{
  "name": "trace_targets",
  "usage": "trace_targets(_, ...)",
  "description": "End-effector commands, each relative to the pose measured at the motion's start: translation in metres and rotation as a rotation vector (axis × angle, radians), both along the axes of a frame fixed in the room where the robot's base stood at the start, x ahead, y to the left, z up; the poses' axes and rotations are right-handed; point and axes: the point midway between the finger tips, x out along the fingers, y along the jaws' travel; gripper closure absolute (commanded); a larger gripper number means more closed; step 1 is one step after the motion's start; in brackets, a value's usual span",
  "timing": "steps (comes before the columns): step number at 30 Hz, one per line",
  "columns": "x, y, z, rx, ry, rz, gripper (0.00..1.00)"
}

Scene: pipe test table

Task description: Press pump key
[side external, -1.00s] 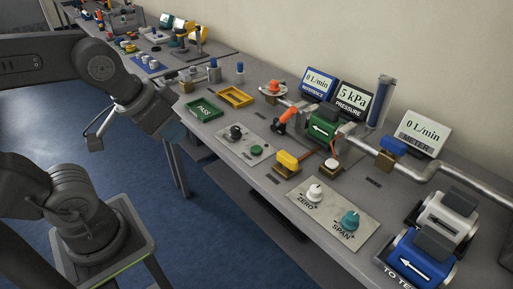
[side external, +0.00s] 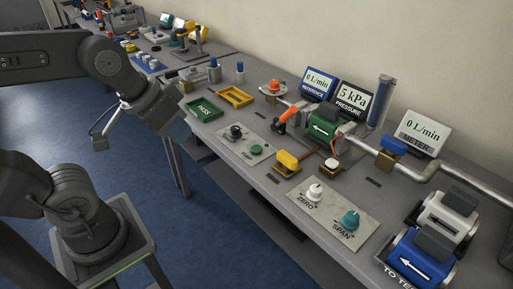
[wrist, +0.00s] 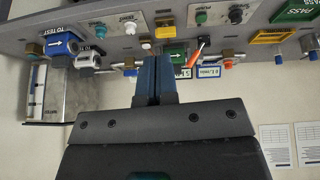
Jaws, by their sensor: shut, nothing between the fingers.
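A small panel (side external: 243,153) on the near part of the bench carries a green round key (side external: 256,150) and a black knob (side external: 236,132). In the wrist view the green key (wrist: 201,18) and black knob (wrist: 236,14) are at the top, right of centre. My gripper (wrist: 154,56) is shut and empty, its two blue fingers together. In the side view its wrist is left of the panel, above the bench's front edge, apart from both controls; its fingertips are not clear there.
A green PASS tray (side external: 190,105) and yellow tray (side external: 235,96) lie behind the panel. A yellow-handled valve (side external: 287,160), a white button on a brass block (side external: 332,164) and a ZERO/SPAN panel (side external: 325,228) stand to the right. Pipework and displays, including a 5 kPa gauge (side external: 353,98), line the back.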

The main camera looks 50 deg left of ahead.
Motion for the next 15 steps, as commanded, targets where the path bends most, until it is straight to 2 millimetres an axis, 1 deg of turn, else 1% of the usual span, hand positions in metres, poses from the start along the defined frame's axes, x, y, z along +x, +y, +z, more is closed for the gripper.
trace_targets(5,0.036,-0.018,0.001,-0.223,0.053,0.11,1.0)
trace_targets(8,0.066,-0.026,0.001,-0.389,0.085,0.217,1.0)
trace_targets(9,0.079,-0.027,0.001,-0.455,0.096,0.267,1.0)
trace_targets(11,0.1,-0.027,0.0,-0.55,0.11,0.346,1.0)
trace_targets(12,0.113,-0.025,-0.003,-0.611,0.122,0.402,1.0)
trace_targets(14,0.134,-0.021,-0.006,-0.702,0.134,0.495,1.0)
trace_targets(15,0.148,-0.017,-0.01,-0.757,0.141,0.558,1.0)
